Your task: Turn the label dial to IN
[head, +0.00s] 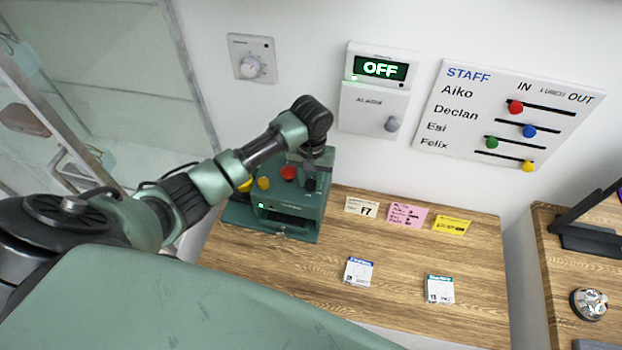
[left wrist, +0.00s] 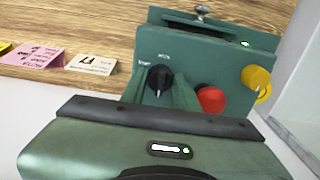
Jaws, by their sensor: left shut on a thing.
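A green box-shaped machine (head: 283,218) stands at the left end of the wooden desk, with a green light and a slot low on its front. Its black dial (left wrist: 159,78) has a pale pointer mark; the small lettering beside it is too blurred to read surely. A red button (left wrist: 211,99) and a yellow knob (left wrist: 256,79) sit beside the dial. My left gripper (head: 313,177) reaches down onto the machine. In the left wrist view its green fingers (left wrist: 160,92) are shut on the dial, one on each side. My right gripper is not in view.
Cream, pink (head: 407,214) and yellow cards stand at the desk's back; two small white packets (head: 358,272) lie nearer. On the wall are a round-dial thermostat (head: 251,60), an alarm box reading OFF (head: 380,69) and a STAFF slider board (head: 505,118). The desk's middle (head: 400,255) is clear.

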